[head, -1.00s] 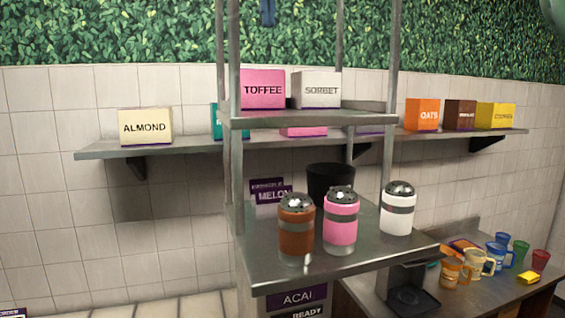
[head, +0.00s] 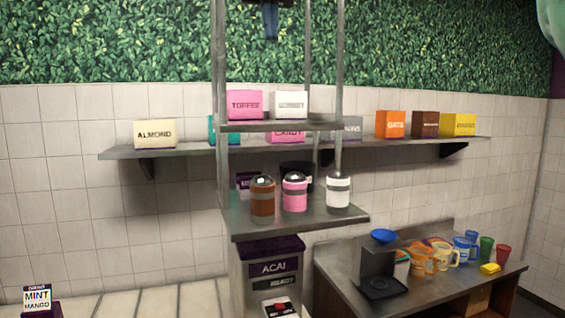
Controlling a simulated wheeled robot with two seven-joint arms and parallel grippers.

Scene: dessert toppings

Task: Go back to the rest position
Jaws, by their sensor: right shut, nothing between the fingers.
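Neither of my grippers can be made out in the head view. Three shaker jars with metal lids stand in a row on the lower metal shelf (head: 275,222): a brown one (head: 262,200), a pink one (head: 294,193) and a white one (head: 338,192). A dark container (head: 297,172) stands behind them, partly hidden.
Topping boxes, such as almond (head: 155,133) and oats (head: 390,124), stand on the long wall shelf (head: 180,150). An acai machine (head: 272,262) is below the jars. The right counter (head: 345,272) holds a dark dispenser (head: 376,265) and several cups. Pale floor shows at lower left.

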